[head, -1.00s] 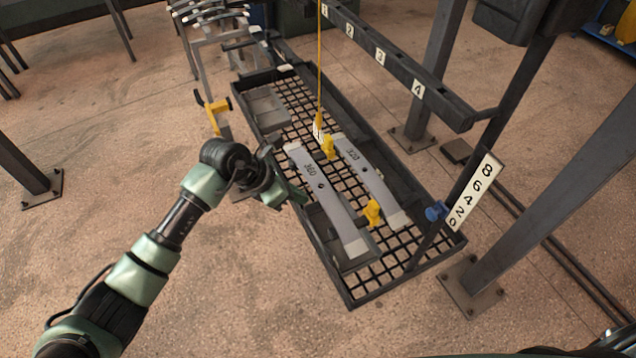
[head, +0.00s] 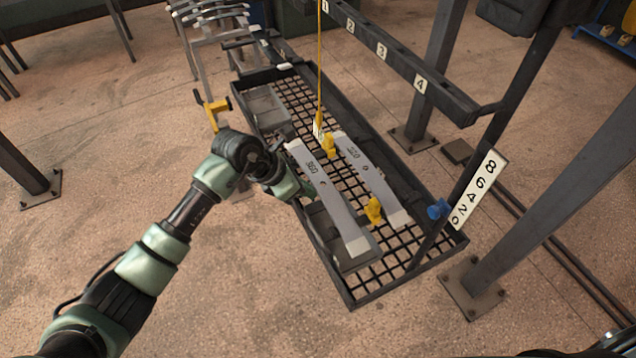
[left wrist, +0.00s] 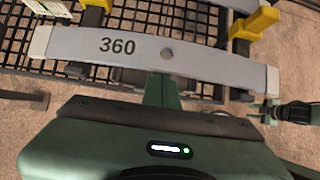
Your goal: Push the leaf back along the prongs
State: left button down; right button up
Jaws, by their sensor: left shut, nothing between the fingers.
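The grey leaf marked 360 (head: 338,207) lies lengthwise over the mesh tray, beside a second grey leaf (head: 377,185). In the left wrist view the 360 leaf (left wrist: 205,62) crosses the picture, with pale end pieces and a round centre stud. My left gripper (head: 308,190) is shut and empty at the 360 leaf's left long edge. In the left wrist view its green finger end (left wrist: 162,90) meets the leaf's near edge below the stud; contact is unclear. A gripper-like part, perhaps my right gripper (left wrist: 272,112), shows at that view's right edge. I cannot make out the prongs under the leaf.
Yellow pieces (head: 374,210) stand by the second leaf. The dark tray rim (head: 322,262) surrounds the mesh. A yellow cord (head: 319,70) hangs over the tray. A numbered rail (head: 400,68), scale plate (head: 480,190) and posts stand right.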

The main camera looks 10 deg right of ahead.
aim_at(323, 183)
pick_arm(q)
jog(key=shift+w+d+b, duration=0.2)
jog(key=shift+d+b, duration=0.2)
jog(key=shift+d, duration=0.3)
jog(key=shift+w+d+b, duration=0.25)
jog(key=shift+d+b, duration=0.1)
jog(key=shift+d, duration=0.3)
jog(key=shift+w+d+b, duration=0.2)
jog(key=shift+d+b, duration=0.2)
jog(key=shift+d, duration=0.3)
jog(key=shift+s+a+p, duration=0.2)
jog(key=shift+a+p, duration=0.1)
jog(key=shift+a, duration=0.5)
jog(key=a, duration=0.1)
jog(key=s+a, duration=0.1)
jog(key=a, duration=0.2)
jog(key=shift+s+a+p, duration=0.1)
jog(key=shift+s+p, duration=0.15)
jog(key=shift+p, duration=0.1)
